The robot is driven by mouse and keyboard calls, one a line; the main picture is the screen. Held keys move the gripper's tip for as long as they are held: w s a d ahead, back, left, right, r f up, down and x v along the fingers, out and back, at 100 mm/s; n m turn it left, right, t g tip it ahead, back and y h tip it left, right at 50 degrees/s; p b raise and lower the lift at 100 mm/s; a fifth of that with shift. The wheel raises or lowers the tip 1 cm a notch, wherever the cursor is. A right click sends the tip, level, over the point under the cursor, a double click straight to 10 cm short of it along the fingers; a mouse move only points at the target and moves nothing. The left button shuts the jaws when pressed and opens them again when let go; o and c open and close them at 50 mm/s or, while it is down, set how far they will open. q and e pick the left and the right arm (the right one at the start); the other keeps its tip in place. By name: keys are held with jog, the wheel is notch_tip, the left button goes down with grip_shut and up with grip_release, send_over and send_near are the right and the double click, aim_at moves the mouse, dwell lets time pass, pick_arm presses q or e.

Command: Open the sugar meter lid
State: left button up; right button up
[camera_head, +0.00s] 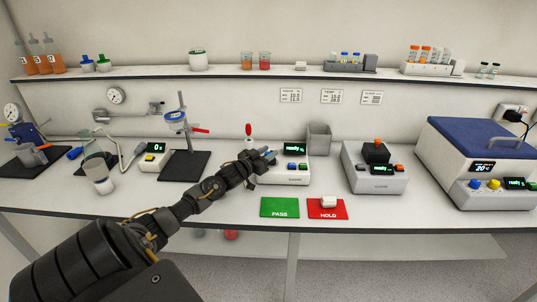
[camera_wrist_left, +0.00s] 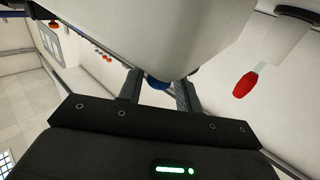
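A white meter (camera_head: 293,176) with a green-lit display and blue buttons stands mid-bench; I take it for the sugar meter. A red knob (camera_head: 249,129) on a pale stem stands up at its back left. My left gripper (camera_head: 266,157) is at the meter's left side and hides part of it. In the left wrist view the fingers (camera_wrist_left: 158,92) are apart, with a blue spot showing between them. A large white body there covers the upper middle, and the red knob (camera_wrist_left: 245,84) is to the right, clear of the fingers. I cannot tell the lid's position. My right gripper is not in view.
Another white device (camera_head: 375,183) with a black block on top stands to the right. A grey bin (camera_head: 319,138) is behind. A green PASS mat (camera_head: 280,208) and a red HOLD mat (camera_head: 327,213) lie in front. A stand (camera_head: 184,165) is to the left.

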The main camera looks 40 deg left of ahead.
pick_arm(q)
jog(key=shift+o, duration=0.6)
jog(key=shift+s+f, duration=0.1)
jog(key=shift+s, duration=0.1)
jog(key=s+b, duration=0.2)
jog(key=s, duration=0.8)
jog(key=shift+s+d, duration=0.2)
jog(key=shift+d, duration=0.15)
jog(key=shift+c, duration=0.3)
